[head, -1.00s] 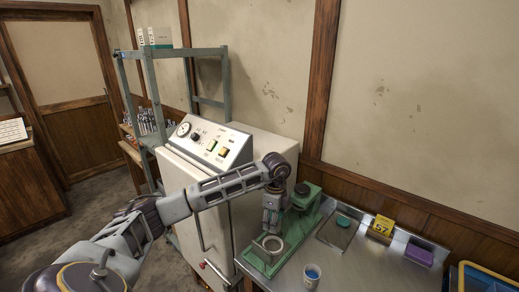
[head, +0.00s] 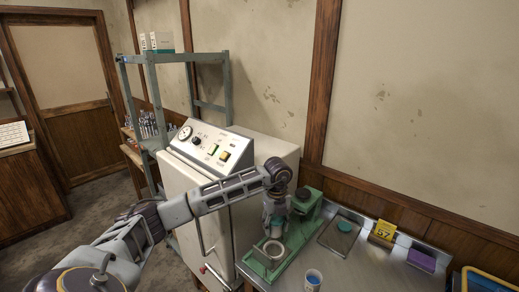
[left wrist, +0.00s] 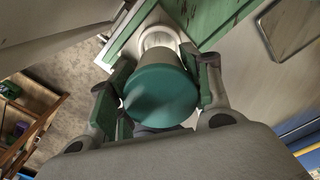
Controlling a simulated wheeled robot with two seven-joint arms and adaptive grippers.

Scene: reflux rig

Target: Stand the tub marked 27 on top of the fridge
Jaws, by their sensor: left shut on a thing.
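My left gripper (head: 275,212) is shut on a tub with a teal lid (left wrist: 162,97). In the left wrist view the lid faces the camera, between the two fingers, and the pale body extends beyond it. No number shows on it. In the head view the gripper is over the green stand (head: 262,270), above its pale ring (head: 272,248). I cannot tell whether the tub touches the ring. A white cabinet (head: 184,185) with a sloped gauge panel, seemingly the fridge, stands left of the bench. Its flat top (head: 272,150) is bare behind the panel. My right gripper is out of view.
A grey-green shelf frame (head: 149,92) rises behind the cabinet.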

